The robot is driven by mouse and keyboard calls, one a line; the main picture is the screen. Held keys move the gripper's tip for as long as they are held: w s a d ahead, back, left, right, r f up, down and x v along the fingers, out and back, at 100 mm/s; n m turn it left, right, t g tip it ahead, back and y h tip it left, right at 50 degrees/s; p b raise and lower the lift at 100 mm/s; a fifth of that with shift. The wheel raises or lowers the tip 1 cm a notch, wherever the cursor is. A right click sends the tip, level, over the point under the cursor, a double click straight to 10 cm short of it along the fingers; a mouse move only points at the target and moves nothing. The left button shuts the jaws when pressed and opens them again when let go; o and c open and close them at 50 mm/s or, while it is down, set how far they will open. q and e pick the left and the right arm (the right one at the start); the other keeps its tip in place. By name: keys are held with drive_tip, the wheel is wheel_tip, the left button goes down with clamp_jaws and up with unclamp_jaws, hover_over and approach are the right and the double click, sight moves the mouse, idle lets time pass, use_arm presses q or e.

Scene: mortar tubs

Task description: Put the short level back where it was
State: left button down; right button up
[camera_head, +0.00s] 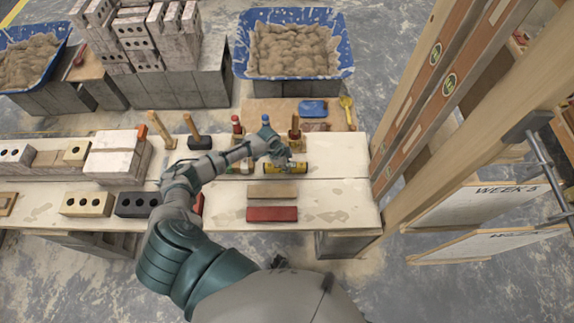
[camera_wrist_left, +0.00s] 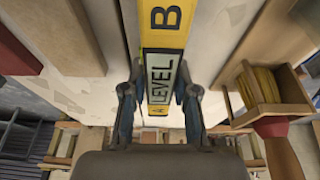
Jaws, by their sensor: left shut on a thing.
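The short level (camera_head: 290,168) is a yellow bar with a dark end and lies level close to the back part of the bench. In the left wrist view the level (camera_wrist_left: 165,40) shows the letters B and A and the word LEVEL. My left gripper (camera_head: 279,158) is over the level. In the wrist view its two fingers (camera_wrist_left: 160,98) close on both sides of the level's near part. Whether the level touches the bench is hard to tell. My right gripper is not in view.
A red bar (camera_head: 272,214) and a tan strip (camera_head: 272,192) lie in front of the level on the pale bench (camera_head: 340,205). Bricks (camera_head: 117,157) and wooden-handled hammers (camera_head: 193,130) are to the left. Mortar tubs (camera_head: 345,66) stand behind.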

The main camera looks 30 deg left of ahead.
use_arm(q)
drive_tip(key=shift+f, duration=0.1)
drive_tip(key=c, duration=0.8)
unclamp_jaws()
drive_tip(key=v, duration=1.2)
drive_tip(key=shift+f, duration=0.1)
